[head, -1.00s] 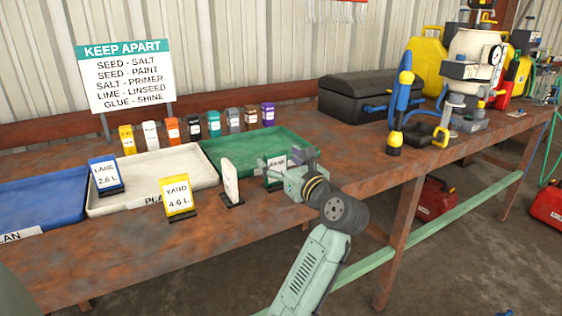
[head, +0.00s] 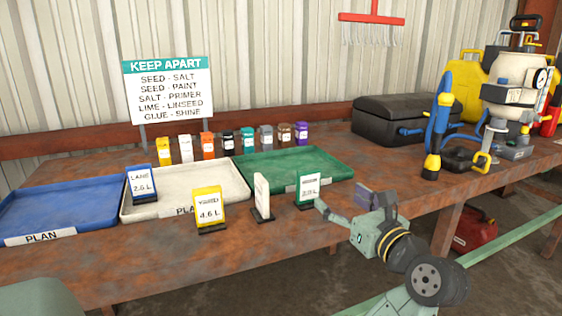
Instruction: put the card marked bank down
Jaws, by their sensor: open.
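A green-edged white card (head: 309,184) stands upright on a dark base at the front edge of the green tray; its wording is too small to read, so I cannot confirm it says bank. A white card (head: 262,194) stands nearly edge-on to its left. A yellow card (head: 208,206) reading 4.6 L stands further left on the table. A blue card marked LANE, 2.6 L (head: 141,183) stands at the left of the white tray. My gripper (head: 343,200) is open and empty, just right of the green-edged card and apart from it.
Blue (head: 88,237), white (head: 166,207) and green (head: 335,167) trays lie side by side. Several small coloured containers (head: 227,143) line up behind them below a KEEP APART sign (head: 168,90). A black case (head: 405,118) and a sprayer (head: 510,90) stand at the right.

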